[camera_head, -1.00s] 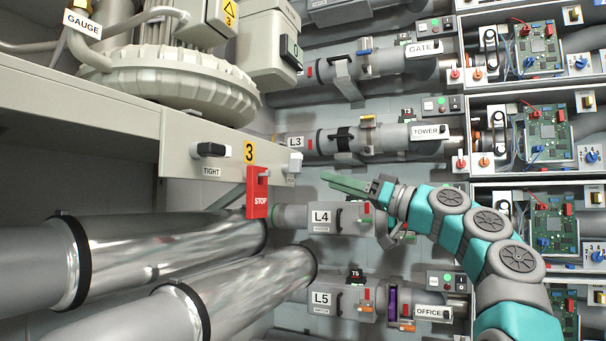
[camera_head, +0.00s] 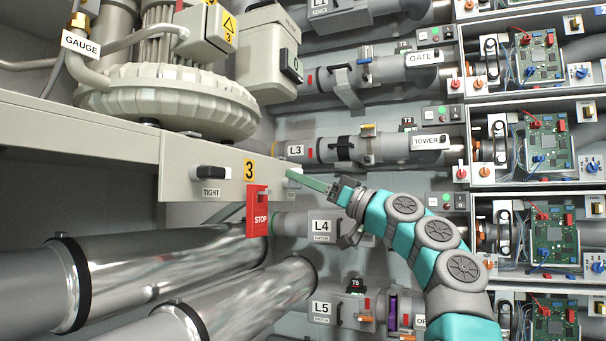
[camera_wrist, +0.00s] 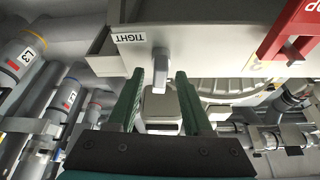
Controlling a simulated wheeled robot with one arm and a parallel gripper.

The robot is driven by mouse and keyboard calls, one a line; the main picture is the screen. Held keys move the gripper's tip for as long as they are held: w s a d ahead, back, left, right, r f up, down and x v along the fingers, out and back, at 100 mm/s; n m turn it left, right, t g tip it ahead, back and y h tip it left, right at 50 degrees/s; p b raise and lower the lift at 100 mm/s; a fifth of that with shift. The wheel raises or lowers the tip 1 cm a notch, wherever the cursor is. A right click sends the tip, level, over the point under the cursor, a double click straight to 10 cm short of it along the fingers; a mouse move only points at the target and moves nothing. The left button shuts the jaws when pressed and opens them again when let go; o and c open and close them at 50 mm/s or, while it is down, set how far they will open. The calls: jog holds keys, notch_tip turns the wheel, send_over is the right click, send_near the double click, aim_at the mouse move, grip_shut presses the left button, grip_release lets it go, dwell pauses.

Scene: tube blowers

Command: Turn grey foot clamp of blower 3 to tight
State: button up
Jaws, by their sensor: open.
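The grey clamp handle (camera_wrist: 160,72) is on the end of the beige blower base. In the wrist view it stands beside an upside-down TIGHT label (camera_wrist: 133,37). In the head view the grey handle (camera_head: 293,174) shows small at the base's right end, partly behind my fingers. My gripper (camera_head: 308,179) reaches it from the right. Its two green fingers are open, and the handle shows in the gap between their tips in the wrist view. I cannot tell whether they touch it. The yellow 3 label (camera_head: 249,170) is on the base's front.
A black handle (camera_head: 210,174) with its own TIGHT label sits on the front face. A red STOP tag (camera_head: 257,212) hangs close left of my fingers. Pipe L3 (camera_head: 295,151) runs behind and pipe L4 (camera_head: 322,226) below. Electronics boxes (camera_head: 535,145) stand at right.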

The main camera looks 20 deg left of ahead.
grip_shut()
dwell(0.5)
